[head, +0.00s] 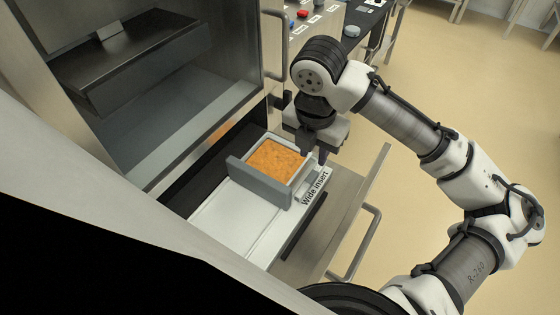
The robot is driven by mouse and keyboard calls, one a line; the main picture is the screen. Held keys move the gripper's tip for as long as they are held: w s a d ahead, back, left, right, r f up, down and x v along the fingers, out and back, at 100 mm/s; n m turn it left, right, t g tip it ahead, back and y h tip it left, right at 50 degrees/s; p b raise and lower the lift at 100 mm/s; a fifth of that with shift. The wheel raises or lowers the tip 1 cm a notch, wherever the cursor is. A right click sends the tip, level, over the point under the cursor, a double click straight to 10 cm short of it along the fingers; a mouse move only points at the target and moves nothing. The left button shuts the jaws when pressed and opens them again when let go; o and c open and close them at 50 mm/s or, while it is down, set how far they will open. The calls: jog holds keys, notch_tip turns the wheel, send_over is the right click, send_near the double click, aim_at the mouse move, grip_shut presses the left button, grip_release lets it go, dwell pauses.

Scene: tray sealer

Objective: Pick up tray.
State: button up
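A white rectangular tray (304,169) filled with orange food (273,158) sits in the pulled-out drawer of the sealer. My gripper (313,155) points down at the tray's far right corner. Its two fingers show apart, one near the tray's rim and the other to its right. I cannot tell whether either finger touches the rim. The gripper body hides part of the tray's far right edge.
A grey upright plate (258,184) stands along the tray's near left side. A white insert (232,220) labelled "Wide insert" lies in the drawer (335,205), which has a front handle. The dark sealing head (130,60) hangs upper left. A panel with buttons (303,14) stands behind.

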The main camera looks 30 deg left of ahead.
jog(key=f, duration=0.3)
jog(key=w+f, duration=0.1)
jog(key=f, duration=0.6)
jog(key=shift+w+a+p, duration=0.15)
jog(key=shift+w+p, duration=0.2)
grip_shut()
jog(key=shift+r, duration=0.1)
dwell(0.8)
